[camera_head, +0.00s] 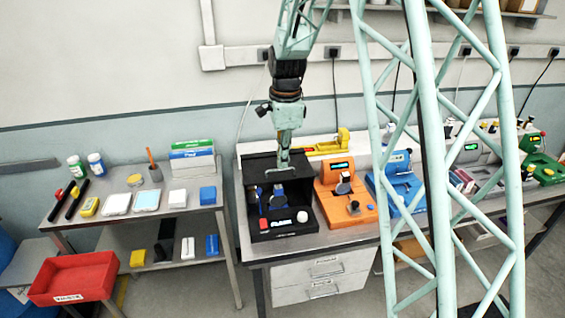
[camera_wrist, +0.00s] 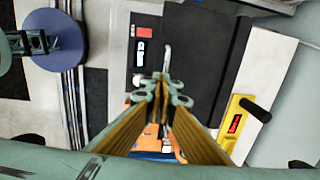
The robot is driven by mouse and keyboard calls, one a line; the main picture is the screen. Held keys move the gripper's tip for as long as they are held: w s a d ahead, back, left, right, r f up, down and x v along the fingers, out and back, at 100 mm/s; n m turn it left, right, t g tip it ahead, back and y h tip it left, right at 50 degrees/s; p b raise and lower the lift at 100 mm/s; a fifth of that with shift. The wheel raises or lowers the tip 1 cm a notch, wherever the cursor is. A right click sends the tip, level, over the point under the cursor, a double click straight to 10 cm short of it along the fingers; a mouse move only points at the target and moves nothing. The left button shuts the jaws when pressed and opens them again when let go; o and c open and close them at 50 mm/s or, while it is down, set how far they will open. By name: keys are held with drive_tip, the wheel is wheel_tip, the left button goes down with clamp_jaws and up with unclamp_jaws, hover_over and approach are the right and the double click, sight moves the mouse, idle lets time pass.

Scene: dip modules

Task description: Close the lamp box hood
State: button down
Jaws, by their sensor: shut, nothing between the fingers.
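The lamp box (camera_head: 286,226) is a black box on the metal bench, with a red button and a white knob on its front. Its black hood (camera_head: 262,164) stands raised at the back of the box, and the dark interior with blue parts shows from the front. In the wrist view the hood (camera_wrist: 200,60) is a broad dark panel beside the box's front strip (camera_wrist: 145,25). My gripper (camera_head: 284,166) is shut and empty, pointing down at the hood's upper part. In the wrist view my gripper's fingertips (camera_wrist: 160,88) are together over the dark panel; I cannot tell whether they touch it.
An orange module (camera_head: 345,205) stands close to the right of the box, with a blue module (camera_head: 398,190) beyond it. A yellow device (camera_head: 325,146) lies behind on a white ledge. A side table with small items and a red waste bin (camera_head: 75,277) are at left.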

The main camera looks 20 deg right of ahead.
wheel_tip(320, 180, up, 12)
drive_tip(key=s, duration=0.2)
drive_tip(key=shift+s, duration=0.2)
idle(0.3)
drive_tip(key=shift+a+r, duration=0.1)
idle(0.5)
drive_tip(key=s+a+r+n+b, duration=0.1)
drive_tip(key=s+r+n+b, duration=0.15)
drive_tip(key=s, duration=0.45)
drive_tip(key=s+a+r+n+t+b, duration=0.15)
drive_tip(key=s+n, duration=0.25)
drive_tip(key=s, duration=0.4)
drive_tip(key=s+a+r+n+b, duration=0.1)
drive_tip(key=s+r+n+b, duration=0.15)
drive_tip(key=s, duration=0.45)
drive_tip(key=s+f+n+b, duration=0.2)
drive_tip(key=s+n, duration=0.1)
drive_tip(key=s, duration=0.5)
drive_tip(key=s+a+f+n+t+b, duration=0.1)
drive_tip(key=s+f+n, duration=0.1)
drive_tip(key=s+n, duration=0.2)
drive_tip(key=s+a+f+n+b, duration=0.1)
drive_tip(key=s+f+n+b, duration=0.1)
drive_tip(key=s, duration=0.9)
drive_tip(key=shift+s+a+f+n+b, duration=0.25)
drive_tip(key=shift+s+f+n+b, duration=0.15)
drive_tip(key=shift+n, duration=0.4)
